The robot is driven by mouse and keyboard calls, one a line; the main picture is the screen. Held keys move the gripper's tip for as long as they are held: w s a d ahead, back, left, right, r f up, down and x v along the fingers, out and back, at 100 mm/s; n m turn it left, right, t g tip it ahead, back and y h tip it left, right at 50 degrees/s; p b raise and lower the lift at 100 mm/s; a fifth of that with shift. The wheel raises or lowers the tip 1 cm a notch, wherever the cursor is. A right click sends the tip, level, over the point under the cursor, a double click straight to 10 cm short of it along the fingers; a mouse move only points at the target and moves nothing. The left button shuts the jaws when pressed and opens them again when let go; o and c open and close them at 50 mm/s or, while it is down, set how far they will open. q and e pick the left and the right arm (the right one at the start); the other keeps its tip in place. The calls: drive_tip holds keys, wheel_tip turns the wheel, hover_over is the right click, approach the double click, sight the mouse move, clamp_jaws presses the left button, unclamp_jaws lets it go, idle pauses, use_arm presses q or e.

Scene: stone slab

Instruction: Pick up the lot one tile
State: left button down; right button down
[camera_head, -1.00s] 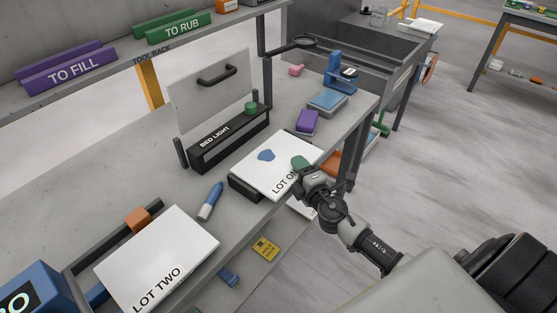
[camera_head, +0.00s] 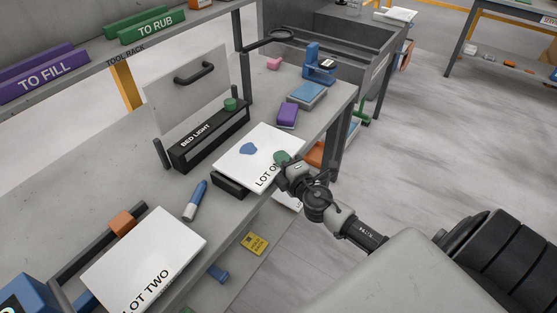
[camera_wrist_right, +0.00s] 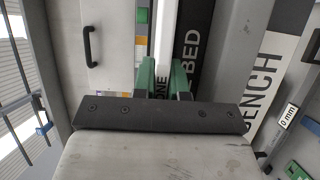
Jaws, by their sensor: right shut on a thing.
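The lot one tile (camera_head: 236,168) is a white, flat slab with a blue patch and black "LOT ONE" lettering, partly covered by my gripper. It lies just over a black block (camera_head: 229,186) near the bench's front edge; whether it touches the block I cannot tell. My right gripper (camera_head: 283,158) is shut on its right front edge with green fingertips. In the right wrist view, the fingers (camera_wrist_right: 164,76) pinch the tile (camera_wrist_right: 168,32), which shows nearly edge-on. My left gripper is not in view.
The black "BED LIGHT" box (camera_head: 210,138) stands close behind the tile. A purple block (camera_head: 288,115) and a blue box (camera_head: 308,94) lie beyond it. A blue marker (camera_head: 195,200) and the lot two tile (camera_head: 145,255) lie to the left. Open floor is at the right.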

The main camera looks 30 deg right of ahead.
wheel_tip(320, 180, up, 4)
drive_tip(key=shift+f+p, duration=0.1)
drive_tip(key=shift+p, duration=0.7)
drive_tip(key=s+d+r, duration=0.5)
drive_tip(key=s+r, duration=0.1)
drive_tip(key=s, duration=0.4)
drive_tip(key=shift+d+r+b, duration=0.2)
drive_tip(key=shift+d+b, duration=0.1)
drive_tip(key=shift+d, duration=0.05)
